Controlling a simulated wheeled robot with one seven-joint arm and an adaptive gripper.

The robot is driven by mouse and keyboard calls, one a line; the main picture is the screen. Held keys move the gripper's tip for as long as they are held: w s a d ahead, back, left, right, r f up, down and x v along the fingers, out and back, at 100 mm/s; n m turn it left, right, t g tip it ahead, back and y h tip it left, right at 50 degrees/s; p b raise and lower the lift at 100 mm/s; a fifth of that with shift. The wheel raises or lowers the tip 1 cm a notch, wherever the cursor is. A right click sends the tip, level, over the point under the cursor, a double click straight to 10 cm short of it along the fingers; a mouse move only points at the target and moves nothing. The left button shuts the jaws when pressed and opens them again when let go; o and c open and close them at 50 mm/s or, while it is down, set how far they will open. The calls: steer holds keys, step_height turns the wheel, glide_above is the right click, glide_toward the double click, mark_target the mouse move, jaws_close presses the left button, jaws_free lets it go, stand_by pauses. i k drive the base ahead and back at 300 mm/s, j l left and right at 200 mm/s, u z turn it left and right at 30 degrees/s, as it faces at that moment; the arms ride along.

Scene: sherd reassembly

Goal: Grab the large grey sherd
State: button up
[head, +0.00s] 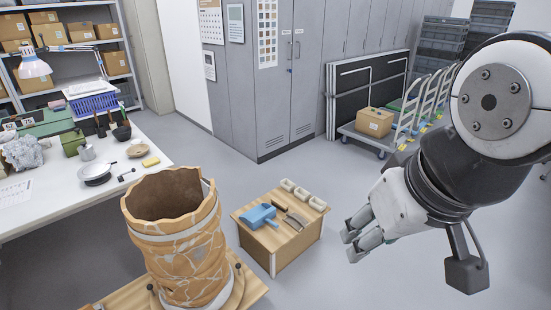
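I cannot single out a large grey sherd for certain. A grey, lumpy object (22,153) lies on the white table at the left; it is too small to tell what it is. A big orange-brown vessel (180,262) with pale joint lines and a jagged open rim stands upright on a wooden board at the front. A grey area shows on its right side. My gripper (352,247) is at the right, above the floor. Its fingers look apart with nothing between them. It touches none of these things.
A low wooden stand (270,240) right of the vessel bears a blue dustpan-like object (257,216), a dark curved item (294,221) and several small pale trays. The white table (60,208) holds a pan, bowls and a lamp. A cart with a box (374,122) stands behind. Floor around my gripper is free.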

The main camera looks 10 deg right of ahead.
mark_target(297, 222)
steer(key=z, duration=0.25)
steer(key=i+l, duration=0.1)
steer(key=i, duration=0.65)
steer(key=i+l, duration=0.15)
steer(key=i, duration=0.6)
steer(key=j+u, duration=0.05)
